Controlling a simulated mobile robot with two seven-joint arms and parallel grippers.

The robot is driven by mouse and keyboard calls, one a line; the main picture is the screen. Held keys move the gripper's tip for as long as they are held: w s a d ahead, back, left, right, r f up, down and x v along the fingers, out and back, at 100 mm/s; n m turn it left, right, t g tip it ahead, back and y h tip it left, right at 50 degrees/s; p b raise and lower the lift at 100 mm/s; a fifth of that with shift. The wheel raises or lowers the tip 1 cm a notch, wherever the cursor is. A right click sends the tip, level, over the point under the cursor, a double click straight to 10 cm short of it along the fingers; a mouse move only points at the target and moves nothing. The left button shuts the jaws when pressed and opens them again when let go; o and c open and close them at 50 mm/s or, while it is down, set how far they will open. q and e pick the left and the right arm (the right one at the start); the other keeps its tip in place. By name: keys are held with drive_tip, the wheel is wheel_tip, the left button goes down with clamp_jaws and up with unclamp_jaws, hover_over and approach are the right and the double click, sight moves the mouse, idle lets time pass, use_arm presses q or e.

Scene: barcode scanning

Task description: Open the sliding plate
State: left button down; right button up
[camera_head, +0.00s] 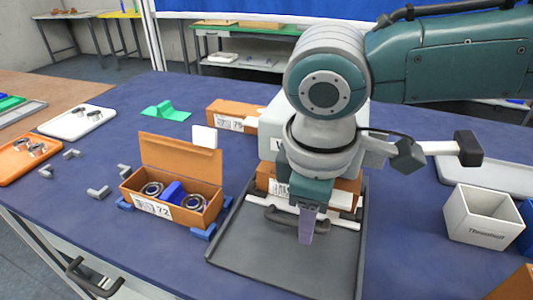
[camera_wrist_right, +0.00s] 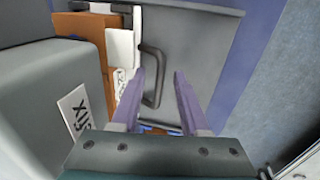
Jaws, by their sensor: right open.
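The sliding plate (camera_head: 270,255) is a flat dark grey tray-like plate on the blue table, below the grey box-shaped device (camera_head: 272,130). Its dark bar handle (camera_head: 285,219) is partly hidden behind my right gripper (camera_head: 307,230), which points down over the plate. In the right wrist view, the plate (camera_wrist_right: 205,45) lies beyond my open, purple-tipped fingers (camera_wrist_right: 160,76). The handle (camera_wrist_right: 153,92) shows between them, nearer the left finger. I cannot tell whether the fingers touch it. My left gripper is out of view.
An open orange box (camera_head: 180,165) with metal rings and a blue divider stands left of the plate. An orange box (camera_head: 348,186) with a white strip stands at the plate's back. A white bin (camera_head: 482,216) stands to the right. Small grey brackets (camera_head: 98,192) lie at left.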

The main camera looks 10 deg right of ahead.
drive_tip(key=shift+w+f, duration=0.1)
drive_tip(key=shift+f, duration=0.25)
clamp_jaws()
idle(1.2)
